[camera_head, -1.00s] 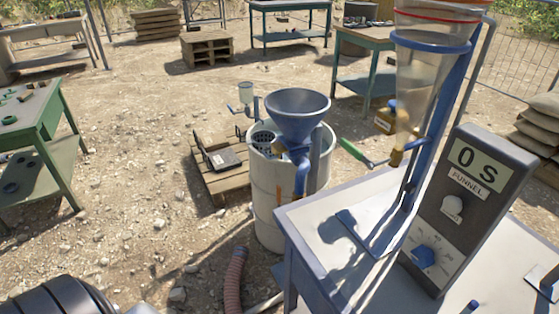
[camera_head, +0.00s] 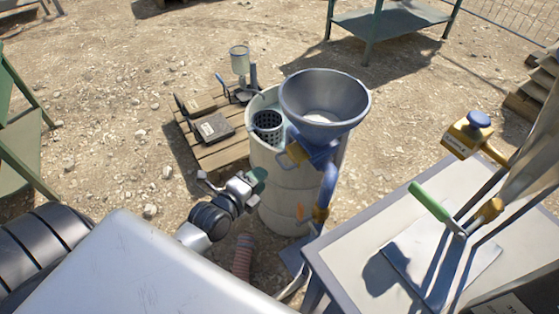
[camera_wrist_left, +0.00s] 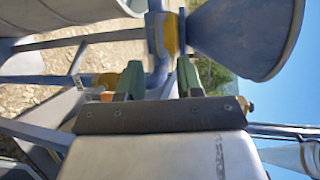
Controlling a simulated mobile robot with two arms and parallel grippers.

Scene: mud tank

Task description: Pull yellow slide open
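The yellow slide (camera_head: 297,152) is a small yellow piece at the neck under the blue hopper (camera_head: 325,98), on its left side. In the left wrist view yellow shows at the hopper's neck (camera_wrist_left: 172,34), above and beyond the fingers. My left gripper (camera_head: 257,180) is beside the pale barrel, lower and left of the slide and apart from it. Its two green fingers stand apart with nothing held between them in the left wrist view (camera_wrist_left: 160,82). How far the slide is pulled out cannot be told. My right gripper is not in view.
The pale barrel (camera_head: 284,190) stands under the hopper with a perforated cup (camera_head: 267,122) at its rim. A blue pipe (camera_head: 328,185) runs down its front. A grey table (camera_head: 340,248) with a green-handled valve (camera_head: 432,203) is close on the right. A pallet (camera_head: 222,152) lies behind left.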

